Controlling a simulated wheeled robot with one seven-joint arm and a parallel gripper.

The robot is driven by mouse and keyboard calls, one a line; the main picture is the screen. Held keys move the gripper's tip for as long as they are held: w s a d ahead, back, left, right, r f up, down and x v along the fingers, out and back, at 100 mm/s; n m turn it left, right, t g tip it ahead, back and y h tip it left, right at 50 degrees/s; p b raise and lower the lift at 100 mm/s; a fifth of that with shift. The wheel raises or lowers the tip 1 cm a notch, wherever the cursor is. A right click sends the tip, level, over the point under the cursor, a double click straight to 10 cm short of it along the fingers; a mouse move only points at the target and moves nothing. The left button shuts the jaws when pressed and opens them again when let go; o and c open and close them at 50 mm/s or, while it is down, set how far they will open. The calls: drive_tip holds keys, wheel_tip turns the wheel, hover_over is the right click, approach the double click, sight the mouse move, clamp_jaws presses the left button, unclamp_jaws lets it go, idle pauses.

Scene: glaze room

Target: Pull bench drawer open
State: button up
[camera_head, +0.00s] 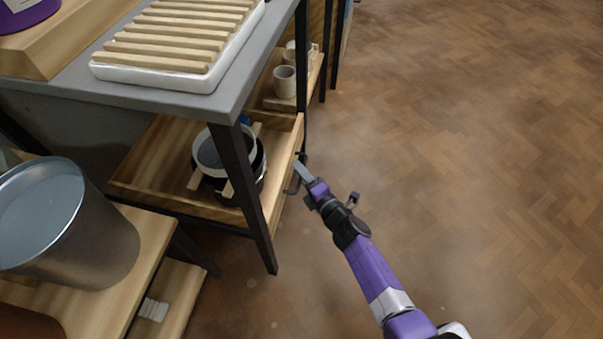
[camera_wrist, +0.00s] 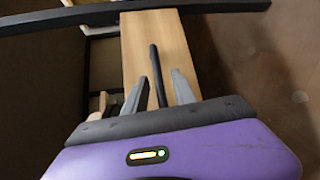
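The bench drawer (camera_head: 285,172) is a light wooden box under the grey bench top, with its front facing right. In the wrist view its plain wooden front (camera_wrist: 150,35) fills the upper middle. A dark bar handle (camera_wrist: 154,62) is fixed to that front. My gripper (camera_head: 301,167) is at the drawer front, beside the handle. In the wrist view my gripper (camera_wrist: 165,80) has its two grey fingers apart, one on each side of the handle. A gap shows between the handle and the right finger. The handle's contact with the left finger is unclear.
A round black and white vessel (camera_head: 209,155) with wooden slats sits in the drawer. Dark bench legs (camera_head: 243,170) stand close by. A metal bucket (camera_head: 95,240) stands on a wooden surface at lower left. The wooden floor (camera_head: 470,130) to the right is clear.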

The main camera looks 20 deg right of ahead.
clamp_jaws()
idle(1.4)
